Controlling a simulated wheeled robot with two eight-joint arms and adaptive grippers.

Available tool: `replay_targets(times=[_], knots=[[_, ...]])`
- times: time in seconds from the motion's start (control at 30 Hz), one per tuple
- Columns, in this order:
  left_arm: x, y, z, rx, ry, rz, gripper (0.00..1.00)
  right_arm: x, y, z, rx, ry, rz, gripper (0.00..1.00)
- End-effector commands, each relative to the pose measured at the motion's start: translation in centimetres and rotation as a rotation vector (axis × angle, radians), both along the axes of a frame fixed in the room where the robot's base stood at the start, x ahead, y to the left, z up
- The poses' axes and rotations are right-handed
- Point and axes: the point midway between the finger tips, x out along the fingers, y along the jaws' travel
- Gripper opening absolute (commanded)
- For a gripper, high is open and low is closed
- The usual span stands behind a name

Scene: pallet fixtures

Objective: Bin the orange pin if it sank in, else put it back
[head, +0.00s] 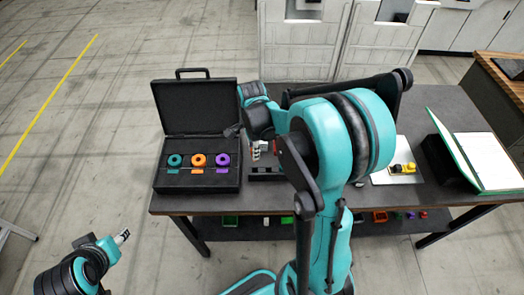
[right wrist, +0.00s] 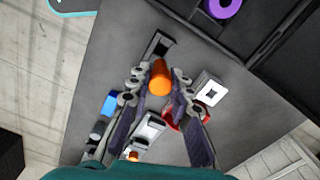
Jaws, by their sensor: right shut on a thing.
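In the right wrist view my right gripper (right wrist: 158,84) is shut on the orange pin (right wrist: 160,77), a smooth cylinder between its fingertips. In the head view this gripper (head: 257,150) is over the table just right of the open black case, partly hidden by my arm; the pin cannot be made out there. The case (head: 196,181) holds a teal, an orange (head: 198,160) and a purple ring-shaped piece in a row. My left gripper (head: 122,236) is away from the table at the lower left; its jaw opening is too small to tell.
In the wrist view a white block with a square hole (right wrist: 210,91), a blue block (right wrist: 110,104) and a red part lie near the fingers. A tray with a yellow thing (head: 403,168) and a green folder (head: 456,155) are at the right. Colored bins (head: 230,220) show on the lower shelf.

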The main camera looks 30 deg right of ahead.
Motion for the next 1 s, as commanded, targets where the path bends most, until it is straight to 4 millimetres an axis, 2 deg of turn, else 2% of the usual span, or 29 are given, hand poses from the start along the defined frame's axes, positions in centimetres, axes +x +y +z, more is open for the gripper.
replay_targets(times=[0.27, 0.6, 1.0], knots=[[0.0, 0.0, -1.4, 0.000, 0.000, 0.000, 0.45, 0.0, 0.0, -1.9, 0.000, 0.000, 0.000, 0.00], [0.0, 0.0, -4.0, 0.000, 0.000, 0.000, 0.45, 0.0, 0.0, -5.2, 0.000, 0.000, 0.000, 0.00], [0.0, 0.0, -4.4, 0.000, 0.000, 0.000, 0.45, 0.0, -0.1, -5.8, 0.000, 0.000, 0.000, 0.00]])
